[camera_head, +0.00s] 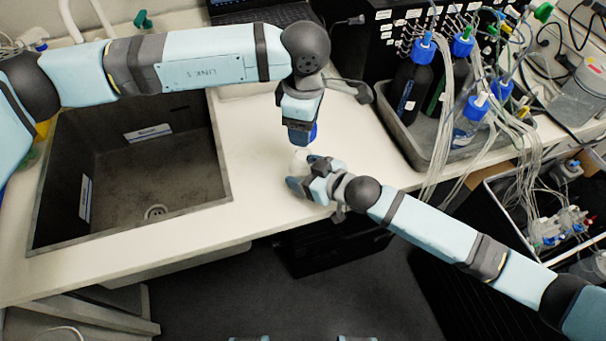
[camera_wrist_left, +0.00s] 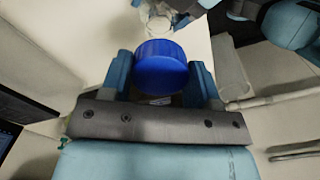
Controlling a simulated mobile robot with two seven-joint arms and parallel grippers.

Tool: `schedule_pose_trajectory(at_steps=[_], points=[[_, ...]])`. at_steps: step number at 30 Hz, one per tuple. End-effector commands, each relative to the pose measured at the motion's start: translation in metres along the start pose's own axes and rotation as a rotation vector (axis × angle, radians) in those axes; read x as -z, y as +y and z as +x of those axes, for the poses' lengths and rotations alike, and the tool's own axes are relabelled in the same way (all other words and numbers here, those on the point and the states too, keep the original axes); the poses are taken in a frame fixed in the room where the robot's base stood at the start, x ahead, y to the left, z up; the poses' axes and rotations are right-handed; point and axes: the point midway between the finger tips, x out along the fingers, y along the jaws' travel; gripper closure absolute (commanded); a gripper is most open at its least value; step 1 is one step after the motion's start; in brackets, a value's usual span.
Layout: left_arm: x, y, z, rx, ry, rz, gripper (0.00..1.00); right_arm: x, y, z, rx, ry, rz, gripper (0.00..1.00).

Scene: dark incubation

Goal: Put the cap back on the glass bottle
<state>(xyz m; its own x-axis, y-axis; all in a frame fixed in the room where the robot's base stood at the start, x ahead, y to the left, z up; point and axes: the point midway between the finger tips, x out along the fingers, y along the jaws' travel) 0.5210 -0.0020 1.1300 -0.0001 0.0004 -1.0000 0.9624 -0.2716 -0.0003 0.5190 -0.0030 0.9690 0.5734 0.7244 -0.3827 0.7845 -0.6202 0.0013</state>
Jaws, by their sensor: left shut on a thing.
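My left gripper (camera_head: 301,136) is shut on the blue cap (camera_wrist_left: 160,66), which sits between its two fingers in the left wrist view. In the head view the cap (camera_head: 314,132) shows as a sliver of blue beside the fingers. The clear glass bottle (camera_head: 299,158) stands on the counter just below the cap, mostly hidden by my grippers. Its open top (camera_wrist_left: 160,24) shows beyond the cap in the left wrist view. My right gripper (camera_head: 304,174) is at the bottle with its fingers around it; whether they press on the glass is hard to see.
A sink (camera_head: 140,185) is set into the counter at the left. A grey tray (camera_head: 425,150) with several blue-capped bottles and many tubes stands at the right. A laptop (camera_head: 262,12) is at the back. The white counter (camera_head: 250,150) between is mostly clear; its front edge is near the bottle.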

Motion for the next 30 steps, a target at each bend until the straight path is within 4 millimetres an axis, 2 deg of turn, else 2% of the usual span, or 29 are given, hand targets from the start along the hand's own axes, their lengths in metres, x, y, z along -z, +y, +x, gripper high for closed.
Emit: schedule_pose_trajectory(at_steps=[1,3,4,8,18,30], points=[[0.000,0.000,0.000,0.000,0.000,0.000,0.67,0.000,0.000,0.000,0.000,0.000,0.000,0.53],[0.000,0.000,0.000,0.000,0.000,0.000,0.67,0.000,0.000,0.000,0.000,0.000,0.000,0.69],[0.000,0.000,0.000,0.000,0.000,0.000,0.67,0.000,0.000,0.000,0.000,0.000,0.000,0.72],[0.000,0.000,0.005,0.001,0.000,0.000,0.67,0.000,0.000,0.000,0.000,0.000,0.000,0.72],[0.000,-0.001,0.049,0.000,0.001,0.000,0.67,0.000,0.000,0.000,0.000,0.000,0.000,0.72],[0.000,0.000,0.050,-0.001,0.001,0.000,0.67,0.000,0.000,0.000,0.000,0.000,0.000,0.72]])
